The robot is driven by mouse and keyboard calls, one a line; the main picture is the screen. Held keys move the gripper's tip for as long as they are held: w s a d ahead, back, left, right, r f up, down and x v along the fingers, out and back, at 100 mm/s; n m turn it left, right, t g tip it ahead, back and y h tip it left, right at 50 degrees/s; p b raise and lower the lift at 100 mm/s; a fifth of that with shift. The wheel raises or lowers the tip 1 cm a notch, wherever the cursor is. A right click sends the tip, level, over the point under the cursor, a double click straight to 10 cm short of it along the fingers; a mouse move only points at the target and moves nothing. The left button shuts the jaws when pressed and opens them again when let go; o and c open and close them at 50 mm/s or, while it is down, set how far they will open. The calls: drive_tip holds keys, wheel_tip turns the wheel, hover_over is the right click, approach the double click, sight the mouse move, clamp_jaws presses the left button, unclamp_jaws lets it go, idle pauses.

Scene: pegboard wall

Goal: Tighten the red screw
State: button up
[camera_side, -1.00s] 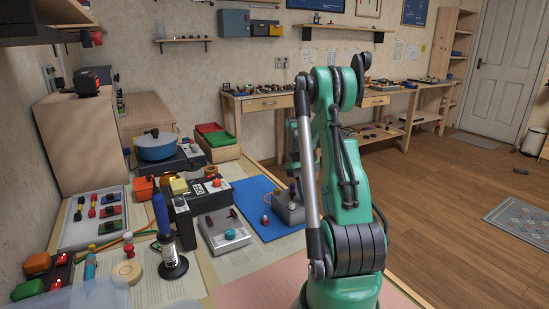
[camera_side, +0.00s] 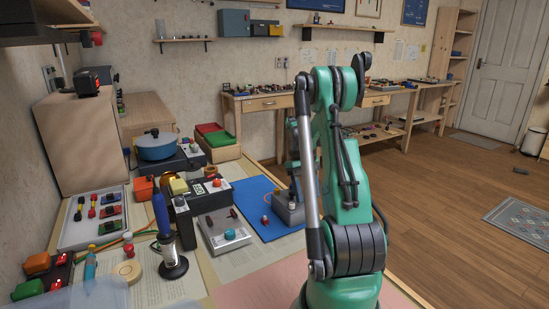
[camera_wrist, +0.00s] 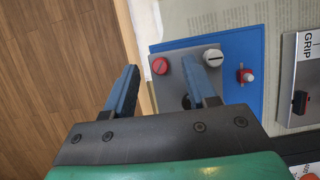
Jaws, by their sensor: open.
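The red screw (camera_wrist: 160,66) shows in the wrist view as a round red slotted head. It sits at the left of a grey block (camera_wrist: 236,90), beside a white slotted screw (camera_wrist: 213,57). My gripper (camera_wrist: 162,65) is open, with its two dark blue fingers apart and the red screw head showing between their tips. I cannot tell how high the tips are above it. The right finger covers part of the block. In the side view the grey block (camera_side: 284,212) is partly hidden by my arm, and the red screw cannot be made out.
The block rests on a blue mat (camera_side: 246,195). A small red and white knob (camera_wrist: 246,76) stands on the mat. A grey panel marked GRIP (camera_wrist: 303,75) lies to the right in the wrist view. A black-based tool stand (camera_side: 173,267) and other items crowd the bench.

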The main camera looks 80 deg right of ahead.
sight(298, 205)
drive_tip(key=shift+v, duration=2.7)
drive_tip(key=n, duration=0.2)
drive_tip(key=a+n+h, duration=0.1)
drive_tip(key=n, duration=0.1)
drive_tip(key=shift+w+a+n+g+h, duration=0.1)
drive_tip(key=shift+w+n+g+h, duration=0.1)
drive_tip(key=shift+n+g+h, duration=0.1)
drive_tip(key=n, duration=0.1)
drive_tip(key=n+h, duration=0.1)
drive_tip(key=shift+w+a+n, duration=0.1)
drive_tip(key=shift+a+n, duration=0.25)
drive_tip(key=shift+n, duration=0.05)
drive_tip(key=n+h, duration=0.1)
drive_tip(key=n, duration=0.2)
drive_tip(key=a+n+h, duration=0.1)
drive_tip(key=n, duration=0.2)
drive_tip(key=shift+a, duration=0.2)
drive_tip(key=shift+f+n, duration=0.2)
drive_tip(key=shift+n, duration=0.3)
drive_tip(key=shift+x, duration=2.65)
drive_tip(key=shift+d+r, duration=0.1)
drive_tip(key=shift+d, duration=0.05)
